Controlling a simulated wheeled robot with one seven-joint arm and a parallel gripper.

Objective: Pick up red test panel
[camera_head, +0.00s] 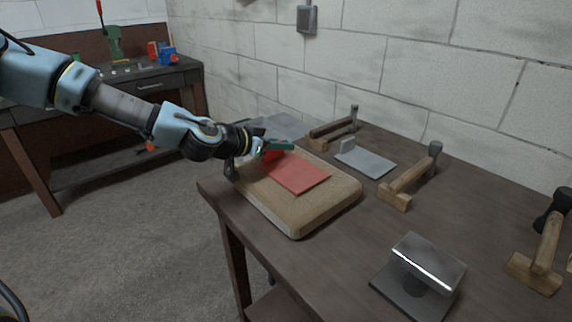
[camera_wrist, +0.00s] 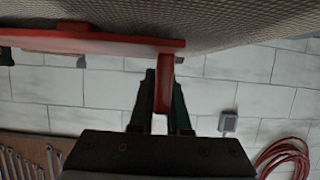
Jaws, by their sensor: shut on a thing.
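The red test panel (camera_head: 301,175) is a flat red plate over the tan padded block (camera_head: 294,226) on the bench. Its tab end, at the panel's far left, is at my gripper (camera_head: 277,147). In the wrist view the panel (camera_wrist: 95,42) shows edge-on, with a red tab (camera_wrist: 164,84) between the two dark green fingers of my gripper (camera_wrist: 163,105). The fingers are shut on this tab. The panel lies on or very close above the block; I cannot tell whether they touch.
On the dark bench (camera_head: 290,277), a grey plate with an upright tab (camera_head: 366,162) lies behind the block. Wooden-handled tools (camera_head: 408,181) stand to the right, and a metal stand (camera_head: 424,272) is at the front. A block wall (camera_head: 420,62) bounds the back.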

